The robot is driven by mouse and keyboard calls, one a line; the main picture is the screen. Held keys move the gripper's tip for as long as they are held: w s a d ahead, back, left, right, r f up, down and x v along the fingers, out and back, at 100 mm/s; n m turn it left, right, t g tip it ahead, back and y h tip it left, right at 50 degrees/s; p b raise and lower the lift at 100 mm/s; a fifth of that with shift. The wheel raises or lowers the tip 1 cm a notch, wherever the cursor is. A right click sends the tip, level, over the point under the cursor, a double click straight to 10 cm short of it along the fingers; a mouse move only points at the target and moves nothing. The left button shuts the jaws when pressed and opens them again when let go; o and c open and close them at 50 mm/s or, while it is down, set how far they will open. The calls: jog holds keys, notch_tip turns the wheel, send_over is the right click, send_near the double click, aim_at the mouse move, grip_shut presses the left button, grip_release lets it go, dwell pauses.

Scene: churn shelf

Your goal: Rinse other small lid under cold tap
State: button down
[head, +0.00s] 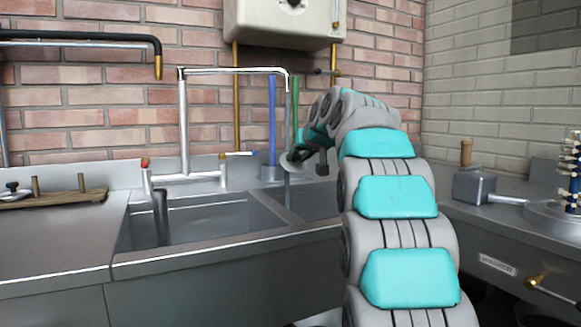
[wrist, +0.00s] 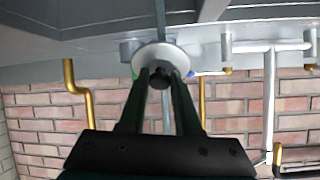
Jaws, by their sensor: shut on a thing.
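My gripper (head: 312,158) is shut on the dark knob of a small round metal lid (head: 290,161) and holds it above the sink (head: 205,222). In the wrist view, which is upside down, the lid (wrist: 161,58) sits at the tips of my gripper (wrist: 160,82). A thin water stream (head: 288,105) falls from the chrome tap spout (head: 235,69) onto or right beside the lid and runs on below it into the sink. The tap has a red-marked handle (head: 145,163) on the left and a blue-tipped one (head: 240,154) on the right.
A wooden board (head: 60,198) with small lids lies on the left counter. A metal box (head: 474,187) stands on the right counter. A boiler (head: 285,22) hangs above.

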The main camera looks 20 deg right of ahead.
jog(key=v, duration=0.9)
jog(key=shift+s+d, duration=0.2)
jog(key=shift+d, duration=0.1)
